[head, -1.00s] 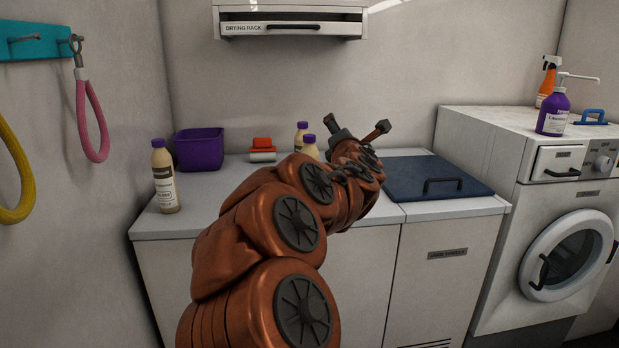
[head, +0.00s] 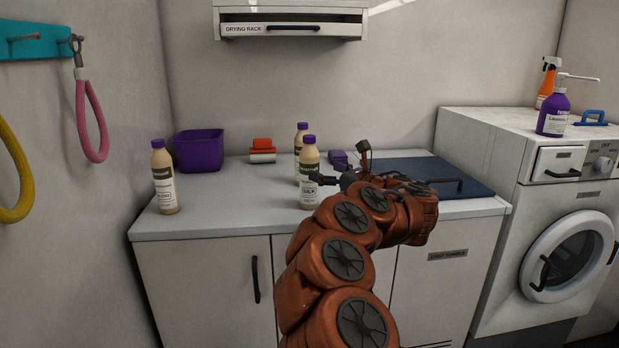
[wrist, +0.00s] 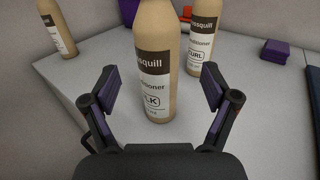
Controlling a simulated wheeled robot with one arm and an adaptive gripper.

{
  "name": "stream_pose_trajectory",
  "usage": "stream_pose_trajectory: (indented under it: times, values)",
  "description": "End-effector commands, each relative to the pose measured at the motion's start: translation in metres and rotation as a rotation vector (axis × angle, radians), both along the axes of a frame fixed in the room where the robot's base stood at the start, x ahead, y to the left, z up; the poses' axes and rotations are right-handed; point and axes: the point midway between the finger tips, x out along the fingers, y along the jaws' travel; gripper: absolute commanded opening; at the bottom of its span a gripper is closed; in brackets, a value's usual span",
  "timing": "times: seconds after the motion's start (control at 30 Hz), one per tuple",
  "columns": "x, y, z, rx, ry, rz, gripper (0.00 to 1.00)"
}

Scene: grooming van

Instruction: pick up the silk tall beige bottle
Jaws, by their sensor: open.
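The silk bottle (head: 309,170) is tall and beige with a purple cap, a dark band and a white label. It stands upright on the counter, the nearer of two bottles at the middle. In the wrist view the silk bottle (wrist: 157,65) is straight ahead, its top cut off and its label partly reading "LK". My gripper (head: 338,165) is just right of it in the head view. In the wrist view my gripper (wrist: 163,88) is open and empty, with a finger on either side of the bottle's lower part in the picture. I see no contact.
A similar bottle marked "CURL" (wrist: 203,45) stands close behind, to the right in the wrist view. Another beige bottle (head: 164,178) stands at the counter's left, near a purple bin (head: 199,150). Small purple blocks (head: 338,157) lie behind my gripper.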

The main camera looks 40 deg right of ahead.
Motion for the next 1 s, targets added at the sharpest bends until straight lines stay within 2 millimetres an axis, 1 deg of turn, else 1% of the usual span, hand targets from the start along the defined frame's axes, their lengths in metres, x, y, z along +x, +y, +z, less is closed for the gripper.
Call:
stream_pose_trajectory:
  times: [0.03, 0.1, 0.27, 0.5, 0.6, 0.7, 0.87, 1.0]
  values:
    - [0.006, 0.001, 0.000, 0.002, -0.001, 0.003, 0.86]
    - [0.011, 0.001, 0.000, 0.002, -0.001, 0.002, 0.86]
    - [0.021, 0.001, 0.000, 0.002, -0.001, 0.002, 0.86]
    - [0.053, 0.003, 0.001, 0.001, -0.002, 0.003, 0.86]
    - [0.062, 0.002, 0.000, 0.003, -0.001, 0.001, 0.86]
    - [0.065, 0.002, 0.000, 0.003, -0.002, 0.000, 0.86]
    - [0.064, 0.002, 0.000, 0.002, -0.001, -0.001, 0.86]
    - [0.064, 0.002, 0.000, 0.002, -0.001, -0.001, 0.72]
